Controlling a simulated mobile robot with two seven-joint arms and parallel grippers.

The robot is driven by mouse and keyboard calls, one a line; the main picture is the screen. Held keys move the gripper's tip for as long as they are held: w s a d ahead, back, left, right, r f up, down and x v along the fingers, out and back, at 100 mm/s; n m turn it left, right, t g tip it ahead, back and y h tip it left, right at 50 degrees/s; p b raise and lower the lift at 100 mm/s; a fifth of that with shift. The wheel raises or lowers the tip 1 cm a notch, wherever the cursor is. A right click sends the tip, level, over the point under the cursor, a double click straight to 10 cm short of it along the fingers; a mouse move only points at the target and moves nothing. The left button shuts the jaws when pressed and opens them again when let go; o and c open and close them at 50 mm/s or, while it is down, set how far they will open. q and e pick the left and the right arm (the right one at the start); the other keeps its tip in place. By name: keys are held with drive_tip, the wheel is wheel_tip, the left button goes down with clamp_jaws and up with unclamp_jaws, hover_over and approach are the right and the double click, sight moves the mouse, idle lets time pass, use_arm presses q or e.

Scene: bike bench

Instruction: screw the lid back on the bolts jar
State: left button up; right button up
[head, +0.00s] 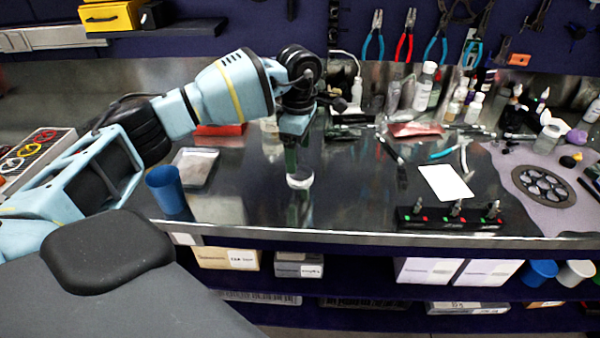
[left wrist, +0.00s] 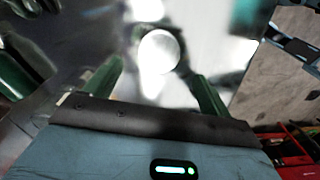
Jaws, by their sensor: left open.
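A small clear jar with a pale, whitish look (head: 300,180) stands on the dark bench top near the middle of the head view. My left gripper (head: 293,160) points down right over it, with its green fingers at the jar's top. In the left wrist view a bright white round top (left wrist: 160,50) shows between the two spread green fingers of the left gripper (left wrist: 157,74). The fingers are open, and I cannot tell whether they touch it. Glare hides whether this round top is a lid or the jar's mouth. My right gripper is out of view.
A blue cup (head: 167,190) stands at the left front edge. A black tray with lights (head: 450,218) and a white card (head: 446,183) lie to the right. Bottles (head: 425,87) and pliers crowd the back. The bench around the jar is mostly clear.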

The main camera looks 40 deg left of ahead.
sight(300, 172)
use_arm(q)
drive_tip(key=shift+w+d+f, duration=0.1)
drive_tip(key=shift+f, duration=2.45)
drive_tip(key=c, duration=1)
drive_tip(key=shift+r, duration=0.1)
drive_tip(key=shift+r, duration=0.5)
wheel_tip(300, 172, up, 2)
drive_tip(key=shift+r, duration=0.2)
drive_tip(key=s+d, duration=0.2)
drive_tip(key=s, duration=0.2)
drive_tip(key=s+d+r, duration=0.1)
drive_tip(key=s+d, duration=0.2)
drive_tip(key=s, duration=0.2)
drive_tip(key=s+d, duration=0.2)
drive_tip(key=s, duration=0.3)
drive_tip(key=shift+d+r, duration=0.2)
drive_tip(key=shift+d, duration=0.1)
